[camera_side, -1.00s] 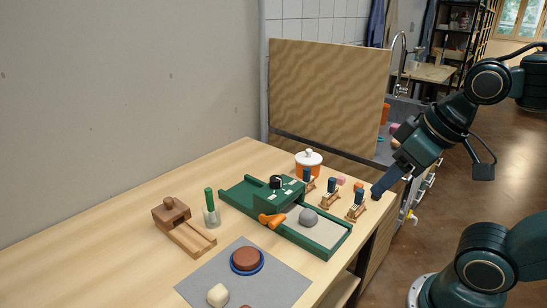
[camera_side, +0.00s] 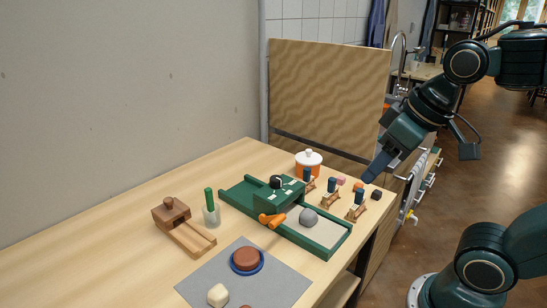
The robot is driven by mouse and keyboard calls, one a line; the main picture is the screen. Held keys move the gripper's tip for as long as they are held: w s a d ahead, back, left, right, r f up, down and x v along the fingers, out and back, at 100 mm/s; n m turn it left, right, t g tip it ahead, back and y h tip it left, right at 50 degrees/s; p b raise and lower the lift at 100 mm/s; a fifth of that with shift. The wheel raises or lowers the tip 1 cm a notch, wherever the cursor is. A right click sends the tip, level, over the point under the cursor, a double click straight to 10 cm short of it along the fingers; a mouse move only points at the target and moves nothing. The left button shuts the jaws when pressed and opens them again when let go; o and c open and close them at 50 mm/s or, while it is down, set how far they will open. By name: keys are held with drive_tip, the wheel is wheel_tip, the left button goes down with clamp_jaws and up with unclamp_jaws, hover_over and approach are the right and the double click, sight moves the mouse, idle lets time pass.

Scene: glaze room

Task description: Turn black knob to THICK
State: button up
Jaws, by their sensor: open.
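The black knob (camera_side: 276,182) sits on top of the raised green block of the slab roller (camera_side: 278,199), with small white labels around it. Its pointer direction and the label words are too small to read. My gripper (camera_side: 371,174) is in the air at the right, above the table's right edge and well apart from the knob. It is open and empty, though the gap between the fingers is hard to see from this side.
An orange handle (camera_side: 271,221) and a grey ball (camera_side: 308,218) are at the green device. Small wooden stands with blue tops (camera_side: 356,205) and a white-orange lidded pot (camera_side: 308,163) stand between gripper and knob. A grey mat (camera_side: 215,270) lies in front.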

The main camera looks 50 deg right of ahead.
drive_tip(key=w+d+r+g, duration=0.1)
drive_tip(key=w+r+g, duration=0.2)
drive_tip(key=w, duration=1)
drive_tip(key=n+g, duration=0.2)
hover_over(276, 177)
wheel_tip(276, 177, down, 5)
drive_tip(key=shift+d+r, duration=0.2)
drive_tip(key=f, duration=1.3)
drive_tip(key=shift+s+a+f, duration=0.1)
drive_tip(key=shift+a+f, duration=0.1)
drive_tip(key=shift+f, duration=0.2)
drive_tip(key=shift+c, duration=0.4)
drive_tip(key=c, duration=0.9)
